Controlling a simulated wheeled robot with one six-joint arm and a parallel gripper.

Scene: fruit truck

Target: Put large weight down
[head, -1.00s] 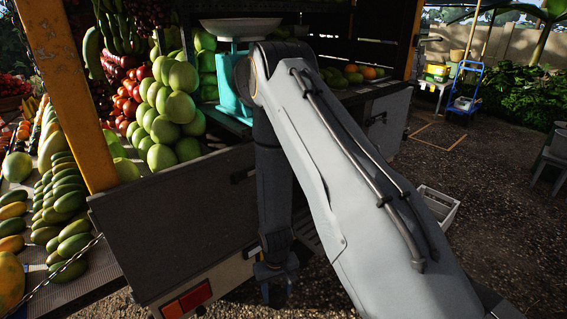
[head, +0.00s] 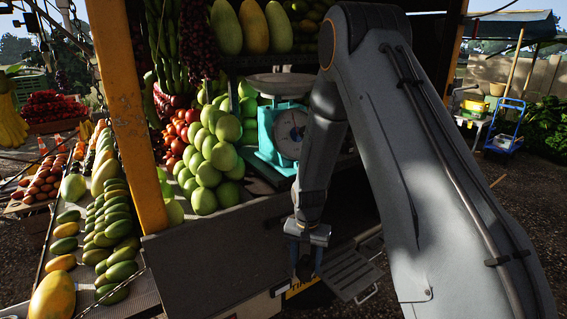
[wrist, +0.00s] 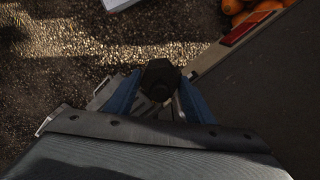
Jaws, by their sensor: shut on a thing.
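My gripper (head: 305,246) hangs in front of the truck's side panel in the head view, pointing down. Its blue fingers are shut on a dark, roughly hexagonal weight (wrist: 160,74), seen from above in the wrist view. The same weight (head: 304,268) shows as a small dark shape between the fingers in the head view, held above the ground. A teal scale (head: 266,137) with a round dial and a metal pan stands on the truck bed, above and behind my gripper, partly hidden by my arm.
Green fruit (head: 207,171) is piled left of the scale. The truck's side panel (head: 205,262) stands close to my gripper. A metal step (head: 352,273) lies just right of it. Orange fruit (wrist: 238,14) and gravel (wrist: 60,65) show below in the wrist view.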

